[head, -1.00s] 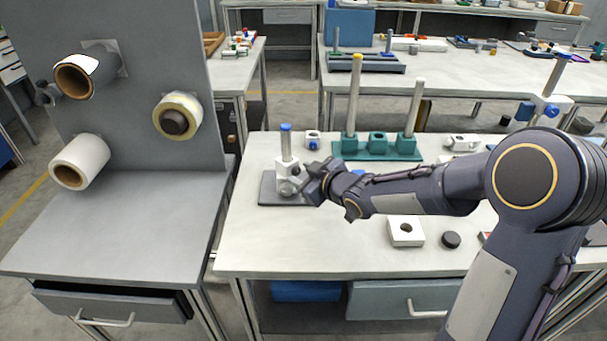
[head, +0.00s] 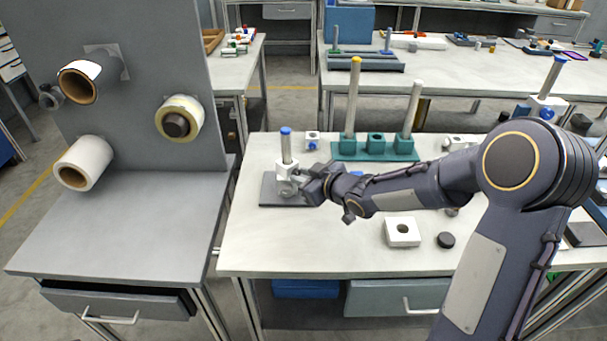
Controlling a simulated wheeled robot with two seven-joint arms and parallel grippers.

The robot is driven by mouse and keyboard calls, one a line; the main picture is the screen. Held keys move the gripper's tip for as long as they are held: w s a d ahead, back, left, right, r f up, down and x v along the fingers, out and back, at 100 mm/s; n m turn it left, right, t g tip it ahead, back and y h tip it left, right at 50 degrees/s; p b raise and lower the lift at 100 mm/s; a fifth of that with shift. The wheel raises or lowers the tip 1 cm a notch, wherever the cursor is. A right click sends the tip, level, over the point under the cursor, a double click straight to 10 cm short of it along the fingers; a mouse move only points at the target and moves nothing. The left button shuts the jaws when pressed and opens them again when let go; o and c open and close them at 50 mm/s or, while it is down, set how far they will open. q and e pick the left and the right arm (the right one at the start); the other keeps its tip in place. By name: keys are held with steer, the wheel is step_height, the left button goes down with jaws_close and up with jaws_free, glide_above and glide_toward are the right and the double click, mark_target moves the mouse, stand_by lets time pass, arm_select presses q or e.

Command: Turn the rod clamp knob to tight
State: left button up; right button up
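The rod clamp (head: 286,168) is a white block on an upright grey rod with a blue cap (head: 286,131). The rod stands on a dark grey base plate (head: 268,192) at the left of the white bench. My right gripper (head: 303,186) is at the clamp's front right side, where the knob appears to be. The fingers and knob are small and overlap, so I cannot tell whether the fingers are closed on it or how far the knob is turned. My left gripper is not in view.
A teal stand (head: 376,149) with upright rods is behind my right forearm. A white block with a hole (head: 402,231) and a black disc (head: 446,240) lie in front. A small white clamp with a blue knob (head: 312,141) stands behind.

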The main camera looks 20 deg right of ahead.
steer(key=o, duration=0.4)
steer(key=shift+o, duration=0.2)
steer(key=p+v, duration=0.1)
steer(key=v, duration=0.6)
steer(key=shift+s+r, duration=0.15)
steer(key=shift+s, duration=0.2)
steer(key=shift+d, duration=0.1)
